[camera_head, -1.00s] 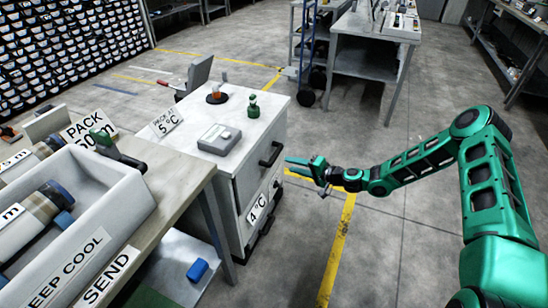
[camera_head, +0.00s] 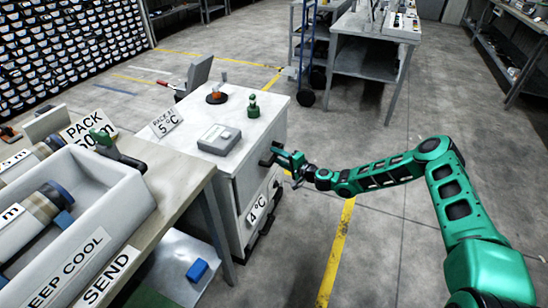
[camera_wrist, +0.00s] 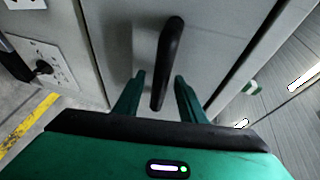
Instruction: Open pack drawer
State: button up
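The white cabinet (camera_head: 230,185) stands at centre left in the head view, with a "4 °C" label (camera_head: 257,210) on its front. Its upper black handle (camera_wrist: 168,55) shows clearly in the wrist view, and the drawer front looks closed. My gripper (camera_head: 277,158) is at this handle in the head view. In the wrist view my gripper (camera_wrist: 160,92) is open, one finger on each side of the handle, with gaps visible on both sides. A "PACK AT 5 °C" sign (camera_head: 166,122) stands on the cabinet top. The head view partly hides the handle behind my gripper.
A bench with a "KEEP COOL" tray (camera_head: 115,235) stands at the left.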

jog(key=shift+x, duration=0.85)
grip_shut()
